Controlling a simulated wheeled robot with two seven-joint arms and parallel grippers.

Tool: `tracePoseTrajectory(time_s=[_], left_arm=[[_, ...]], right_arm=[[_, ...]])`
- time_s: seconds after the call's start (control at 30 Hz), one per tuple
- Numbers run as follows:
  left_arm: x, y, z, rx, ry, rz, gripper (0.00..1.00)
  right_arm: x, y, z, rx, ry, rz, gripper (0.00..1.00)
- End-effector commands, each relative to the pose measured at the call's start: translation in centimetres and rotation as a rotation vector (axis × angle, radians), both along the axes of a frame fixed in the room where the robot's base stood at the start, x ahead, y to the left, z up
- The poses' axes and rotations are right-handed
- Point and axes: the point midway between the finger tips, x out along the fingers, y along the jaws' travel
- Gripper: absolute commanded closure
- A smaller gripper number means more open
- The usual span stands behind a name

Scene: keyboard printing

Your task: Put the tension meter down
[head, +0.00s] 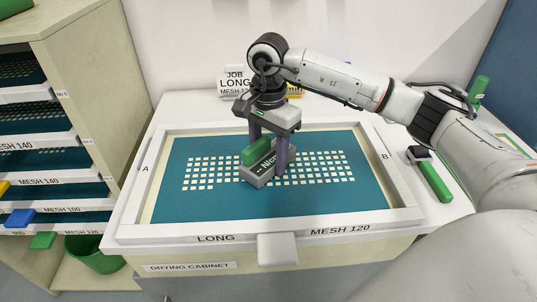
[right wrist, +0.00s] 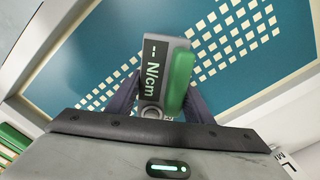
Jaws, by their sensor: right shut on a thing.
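The tension meter (head: 262,172) is a grey block with a green grip and an "N/cm" display. My right gripper (head: 268,170) is shut on it, pointing down over the middle of the screen's blue mesh (head: 220,206). The meter also shows between the fingers in the right wrist view (right wrist: 152,75). I cannot tell whether its underside touches the mesh. The screen has a white frame (head: 160,233) labelled LONG and MESH 120, with A at left and B at right. My left gripper is not in view.
A job card (head: 234,80) stands behind the screen. A green-handled tool (head: 434,180) lies right of the frame. A rack of labelled screens (head: 45,150) stands at left, with a green bin (head: 92,256) below. A light grey block (head: 277,248) sits at the frame's front edge.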

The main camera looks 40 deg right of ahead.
Motion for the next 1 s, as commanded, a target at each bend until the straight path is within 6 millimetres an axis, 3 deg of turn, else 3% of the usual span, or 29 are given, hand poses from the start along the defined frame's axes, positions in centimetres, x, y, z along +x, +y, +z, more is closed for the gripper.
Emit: tracePoseTrajectory(time_s=[0.23, 0.27, 0.37, 0.77, 1.0], left_arm=[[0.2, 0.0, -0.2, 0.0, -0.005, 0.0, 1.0], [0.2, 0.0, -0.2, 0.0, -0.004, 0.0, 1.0], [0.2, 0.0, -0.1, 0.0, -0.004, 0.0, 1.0], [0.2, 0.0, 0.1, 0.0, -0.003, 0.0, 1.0], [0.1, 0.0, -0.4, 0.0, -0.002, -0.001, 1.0]], right_arm=[[0.1, 0.0, -0.3, 0.0, -0.002, 0.0, 0.94], [0.0, 0.0, -0.3, 0.0, -0.001, 0.0, 0.52], [0.0, 0.0, -0.2, 0.0, 0.0, 0.0, 0.35], [0.1, 0.0, 0.5, 0.0, -0.002, 0.0, 0.35], [0.2, 0.0, 4.9, 0.001, -0.008, 0.0, 0.35]])
